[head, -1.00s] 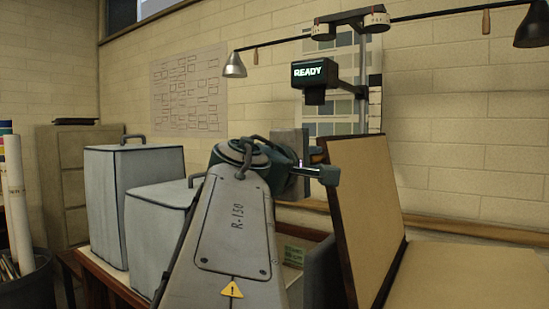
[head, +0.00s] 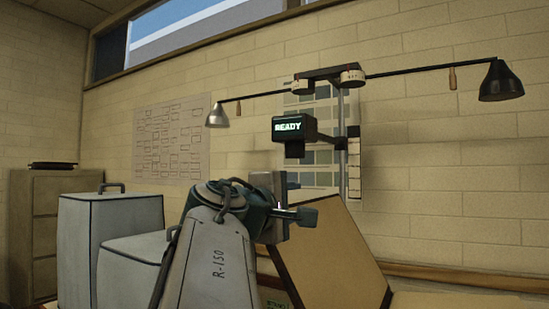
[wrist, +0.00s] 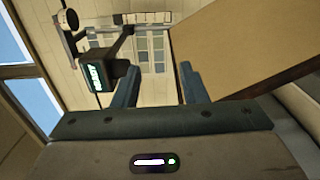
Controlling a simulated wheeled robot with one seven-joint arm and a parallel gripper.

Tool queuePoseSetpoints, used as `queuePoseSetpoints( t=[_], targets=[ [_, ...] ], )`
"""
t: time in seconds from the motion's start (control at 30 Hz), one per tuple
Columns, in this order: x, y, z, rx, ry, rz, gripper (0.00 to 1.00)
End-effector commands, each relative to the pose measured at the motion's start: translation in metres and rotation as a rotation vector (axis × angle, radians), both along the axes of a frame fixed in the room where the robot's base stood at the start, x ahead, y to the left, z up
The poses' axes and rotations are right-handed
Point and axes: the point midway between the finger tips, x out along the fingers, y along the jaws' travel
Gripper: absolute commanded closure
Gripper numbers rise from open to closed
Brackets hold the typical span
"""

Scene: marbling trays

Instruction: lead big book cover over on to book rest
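The big book cover (head: 330,255) is a tan panel with a dark edge, leaning over to the left from its hinge side at lower right. My gripper (head: 300,214) is by the cover's upper part, its finger overlapping the cover's top edge in the head view. In the wrist view, the fingers stand apart with only the wall and chart showing between them, and the cover (wrist: 235,42) is just right of the right finger, close to or against it. I cannot tell whether they touch. The book's open side (head: 455,300) barely shows at lower right. I cannot make out the book rest.
Two grey covered boxes (head: 105,245) stand left of my arm, with a cabinet (head: 45,230) beyond. A lamp stand with a READY screen (head: 290,128) rises behind the cover, its lamps (head: 500,82) reaching out sideways. The space above the cover looks clear.

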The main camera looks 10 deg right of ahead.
Motion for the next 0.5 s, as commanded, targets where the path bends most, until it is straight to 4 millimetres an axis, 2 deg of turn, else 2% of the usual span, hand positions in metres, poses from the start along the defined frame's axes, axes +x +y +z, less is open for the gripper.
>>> queuePoseSetpoints(
  t=[0.13,0.5],
  targets=[
    [0.0,0.0,0.016,0.002,-0.001,0.002,0.61],
    [-0.009,-0.018,0.026,0.001,-0.001,0.001,0.61]
  ],
)
